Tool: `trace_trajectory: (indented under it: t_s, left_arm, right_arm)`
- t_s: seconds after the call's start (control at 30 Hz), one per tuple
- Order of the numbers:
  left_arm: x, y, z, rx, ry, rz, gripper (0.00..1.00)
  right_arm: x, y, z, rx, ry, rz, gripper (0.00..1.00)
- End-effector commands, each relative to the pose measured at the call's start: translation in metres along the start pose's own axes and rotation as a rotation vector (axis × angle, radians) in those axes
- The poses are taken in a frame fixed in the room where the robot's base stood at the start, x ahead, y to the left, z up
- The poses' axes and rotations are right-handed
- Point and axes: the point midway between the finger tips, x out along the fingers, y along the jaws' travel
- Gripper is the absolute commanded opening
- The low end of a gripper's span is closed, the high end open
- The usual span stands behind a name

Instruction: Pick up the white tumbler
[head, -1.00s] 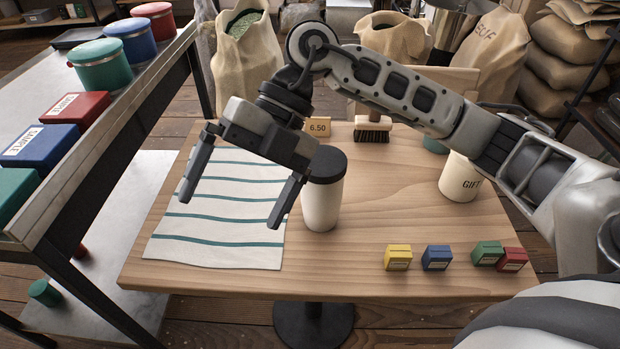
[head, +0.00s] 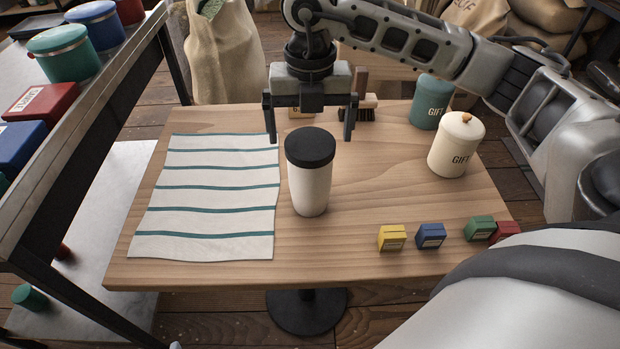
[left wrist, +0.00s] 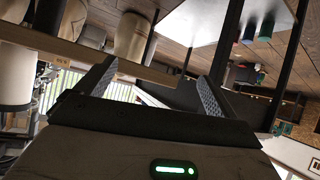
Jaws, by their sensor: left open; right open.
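The white tumbler (head: 310,188) with a black lid stands upright on the wooden table (head: 345,245), just right of the striped cloth. My right gripper (head: 310,136) is open, its two fingers pointing down above and behind the tumbler, not holding it. In the head view the fingers are spread wider than the lid, one to each side of it. My left gripper (left wrist: 155,85) shows only in the left wrist view, with its fingers apart and nothing between them. The left arm is not in the head view.
A striped cloth (head: 215,218) covers the table's left side. Small yellow (head: 392,238), blue (head: 430,236), green (head: 479,228) and red boxes line the front right. Cream (head: 455,145) and teal (head: 432,103) canisters and a brush (head: 366,108) stand farther back. A shelf (head: 75,140) flanks the left.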

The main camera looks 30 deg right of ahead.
Motion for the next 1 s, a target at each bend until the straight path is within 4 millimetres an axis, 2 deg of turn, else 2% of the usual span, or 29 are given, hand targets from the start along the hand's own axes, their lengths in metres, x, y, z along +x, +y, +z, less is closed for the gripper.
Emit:
trace_trajectory:
  t_s: [0.17, 0.4, 0.7, 0.73, 0.93, 0.97, 1.0]
  left_arm:
    - [-0.001, 0.0, 0.0, 0.0, -0.005, -0.001, 0.94]
    - [-0.001, -0.001, 0.005, 0.004, -0.022, -0.004, 0.94]
    - [-0.001, -0.001, 0.007, 0.005, -0.024, -0.005, 0.94]
    - [-0.001, -0.001, 0.006, 0.005, -0.024, -0.005, 0.94]
    - [-0.001, -0.001, 0.005, 0.005, -0.02, -0.005, 0.94]
    - [-0.001, -0.001, 0.004, 0.005, -0.019, -0.005, 0.94]
    - [-0.001, -0.001, 0.004, 0.005, -0.019, -0.005, 0.94]
  right_arm:
    - [0.013, 0.0, 0.0, 0.0, 0.001, -0.001, 1.0]
    - [0.048, 0.0, 0.0, -0.001, 0.002, -0.001, 1.0]
    - [0.055, 0.001, 0.0, -0.002, 0.0, 0.002, 1.0]
    - [0.055, 0.001, 0.0, -0.002, 0.0, 0.002, 0.97]
    - [0.055, 0.001, 0.0, -0.001, 0.0, 0.002, 0.42]
    - [0.055, 0.001, 0.0, -0.001, 0.0, 0.002, 0.35]
    - [0.054, 0.001, 0.0, -0.001, -0.001, 0.003, 0.35]
